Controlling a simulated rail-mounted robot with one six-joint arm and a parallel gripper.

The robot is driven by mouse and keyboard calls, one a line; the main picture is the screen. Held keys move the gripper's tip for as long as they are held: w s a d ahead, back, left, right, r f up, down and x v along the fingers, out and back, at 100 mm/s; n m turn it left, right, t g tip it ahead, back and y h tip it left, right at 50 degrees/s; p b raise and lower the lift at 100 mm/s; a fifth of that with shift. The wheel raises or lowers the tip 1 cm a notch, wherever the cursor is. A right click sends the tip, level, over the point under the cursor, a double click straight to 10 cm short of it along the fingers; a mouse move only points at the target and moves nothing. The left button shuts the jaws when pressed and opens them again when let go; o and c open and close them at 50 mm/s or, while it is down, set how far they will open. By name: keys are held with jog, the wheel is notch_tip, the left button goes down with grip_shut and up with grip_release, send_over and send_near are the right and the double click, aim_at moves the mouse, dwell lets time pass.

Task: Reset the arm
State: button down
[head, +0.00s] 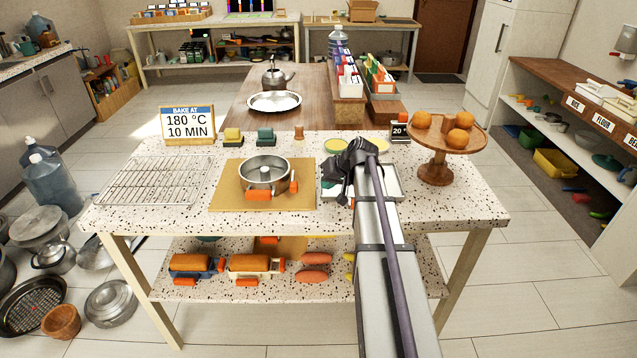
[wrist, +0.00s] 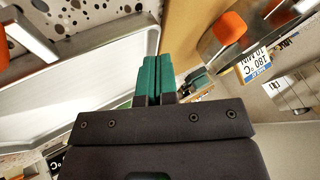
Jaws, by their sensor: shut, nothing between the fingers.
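My arm reaches over the front of the speckled table (head: 470,205), right of its middle. My gripper (wrist: 150,78) shows in the wrist view with its two green fingers pressed together and nothing between them. In the head view the dark gripper (head: 345,172) is over the white tray (head: 390,185), partly hiding it. The tray's pale wall also shows in the wrist view (wrist: 85,85). Left of the gripper, a round metal pan (head: 264,170) with orange handles sits on a tan board (head: 225,195). I cannot tell whether the gripper touches the tray.
A wooden stand (head: 437,160) with oranges is close on the right. A wire rack (head: 150,185) and a bake sign (head: 188,125) are at left. Yellow and green sponges (head: 233,136) and a small timer (head: 399,131) line the back. Loaves (head: 190,262) are on the lower shelf.

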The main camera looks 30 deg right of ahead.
jog(key=p+v, duration=0.5)
jog(key=v, duration=0.4)
jog(key=shift+a+r, duration=0.25)
jog(key=shift+a, duration=0.1)
jog(key=shift+s, duration=0.1)
